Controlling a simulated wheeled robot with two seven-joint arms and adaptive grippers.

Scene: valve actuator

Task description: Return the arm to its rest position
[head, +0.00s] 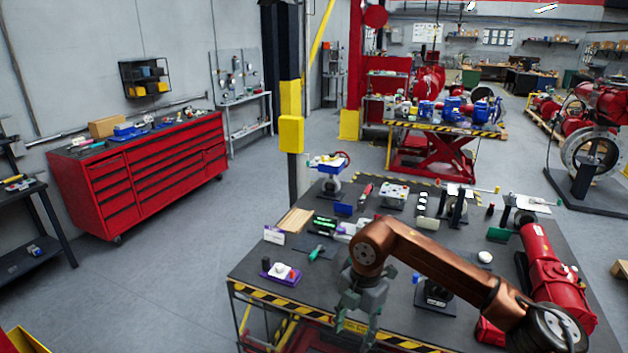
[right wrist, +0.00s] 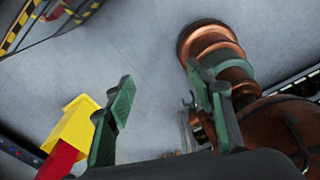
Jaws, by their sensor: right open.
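My right arm (head: 440,262), copper coloured, comes in from the lower right and bends down over the front edge of the dark workbench (head: 247,265). My right gripper (head: 356,326) points down at that front edge in the head view. In the right wrist view its two green fingers (right wrist: 160,96) are spread apart with only grey floor between them. It is open and empty. My left gripper does not show. A red valve actuator (head: 548,268) lies on the right part of the bench, partly behind my forearm.
The bench holds a purple-based part (head: 281,272), a green-handled tool (head: 316,253), a white round piece (head: 485,257) and several fixtures behind my arm. A red tool cabinet (head: 150,170) stands at the left wall. The floor between cabinet and bench is clear.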

